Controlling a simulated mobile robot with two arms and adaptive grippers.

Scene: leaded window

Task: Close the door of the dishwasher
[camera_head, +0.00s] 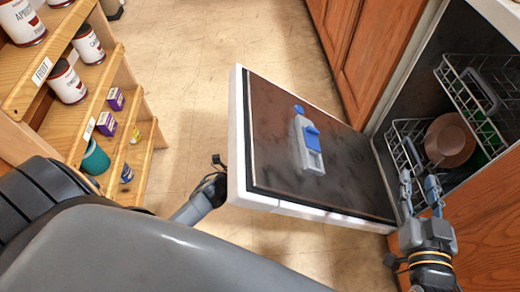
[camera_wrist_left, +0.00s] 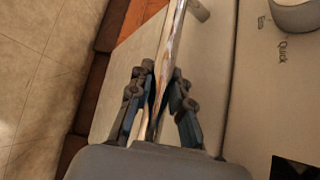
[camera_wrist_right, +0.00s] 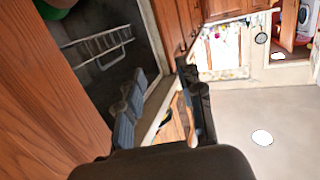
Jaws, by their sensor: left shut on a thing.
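The dishwasher door (camera_head: 345,150) hangs open, its dark inner face up with a grey and blue detergent dispenser (camera_head: 308,142) on it. The dishwasher (camera_head: 421,72) is open at the right, with wire racks and a brown dish (camera_head: 450,140) inside. My left gripper (camera_wrist_left: 162,75) is shut on the metal door handle (camera_wrist_left: 172,42) in the left wrist view; in the head view the door's outer edge hides its fingertips. My right gripper (camera_head: 419,187) is open and empty beside the tub opening, near the door's hinge end. It also shows in the right wrist view (camera_wrist_right: 162,88).
A wooden shelf (camera_head: 75,105) with cans and small boxes stands at the left. Wooden cabinets (camera_head: 350,50) adjoin the dishwasher. Tiled floor (camera_head: 205,60) is clear between the shelf and the door. My left arm crosses the lower left.

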